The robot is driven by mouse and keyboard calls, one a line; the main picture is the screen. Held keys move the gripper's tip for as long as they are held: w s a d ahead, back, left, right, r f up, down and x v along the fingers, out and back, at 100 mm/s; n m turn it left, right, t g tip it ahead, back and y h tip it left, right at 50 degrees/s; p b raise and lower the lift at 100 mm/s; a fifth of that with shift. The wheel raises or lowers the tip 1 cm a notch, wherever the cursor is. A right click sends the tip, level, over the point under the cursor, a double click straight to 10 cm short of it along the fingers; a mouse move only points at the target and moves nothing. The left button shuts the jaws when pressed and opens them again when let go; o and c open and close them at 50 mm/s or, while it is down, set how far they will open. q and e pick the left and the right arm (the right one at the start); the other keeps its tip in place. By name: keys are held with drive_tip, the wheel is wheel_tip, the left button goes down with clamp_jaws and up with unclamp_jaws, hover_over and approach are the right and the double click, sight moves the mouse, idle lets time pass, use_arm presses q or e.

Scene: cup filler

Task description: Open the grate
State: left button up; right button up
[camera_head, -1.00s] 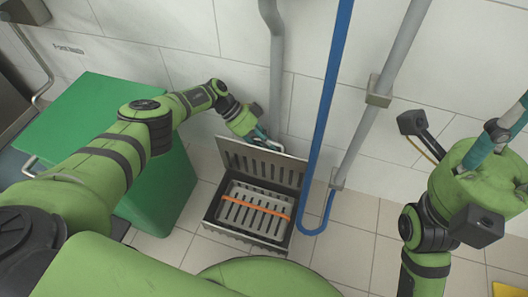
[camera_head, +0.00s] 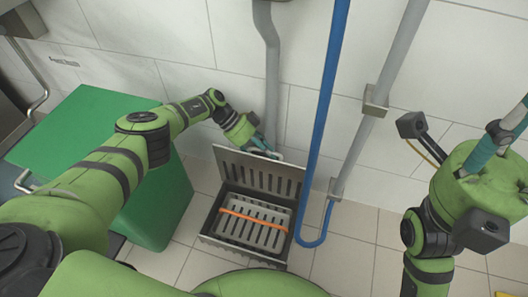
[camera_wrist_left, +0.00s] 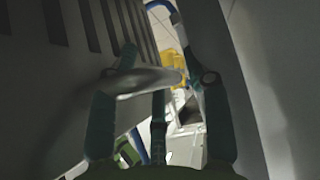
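The grate (camera_head: 240,168) is a grey slotted panel standing raised along the back edge of a dark floor box (camera_head: 213,217). Inside the box lies a grey slotted tray (camera_head: 262,236) with an orange band (camera_head: 252,218) across it. My left gripper (camera_head: 262,145) is at the grate's top edge, near its middle. In the left wrist view, the slotted panel (camera_wrist_left: 60,100) is at the left. A grey curved handle (camera_wrist_left: 140,82) crosses between the spread fingers; a firm hold does not show. My right gripper (camera_head: 500,138) is at the far right, its fingertips unclear.
A green box (camera_head: 85,125) stands left of the floor box, under my left arm. The tiled wall is close behind; open floor lies to the right.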

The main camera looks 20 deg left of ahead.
use_arm(q)
drive_tip(key=v, duration=1.2)
